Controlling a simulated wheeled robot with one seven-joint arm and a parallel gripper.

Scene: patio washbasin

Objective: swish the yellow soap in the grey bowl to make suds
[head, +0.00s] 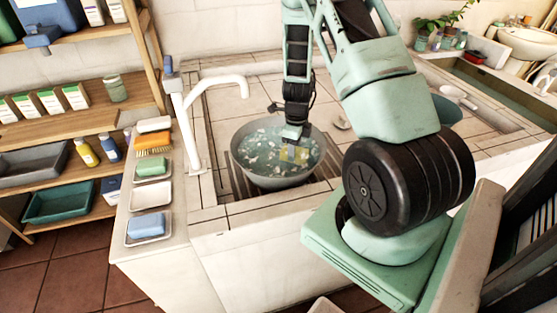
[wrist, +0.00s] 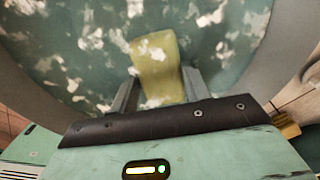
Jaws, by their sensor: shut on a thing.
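The grey bowl (head: 240,160) stands on the slatted part of the washbasin counter, below the white tap. It holds greenish water with many white suds patches on its surface. My gripper (head: 293,145) points down inside the bowl, right of its middle. It is shut on the yellow soap (head: 295,154), which is at the water's surface. In the wrist view the yellow soap (wrist: 157,68) sits between the two grey fingers, with white flecks over and around it. How deep the soap's lower end sits cannot be told.
A white tap (head: 190,120) rises just left of the bowl. Soap dishes with green, white and blue bars (head: 147,225) and an orange brush (head: 153,141) line the left counter. Wooden shelves (head: 70,125) stand further left. A ladle (head: 455,92) lies at the right back.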

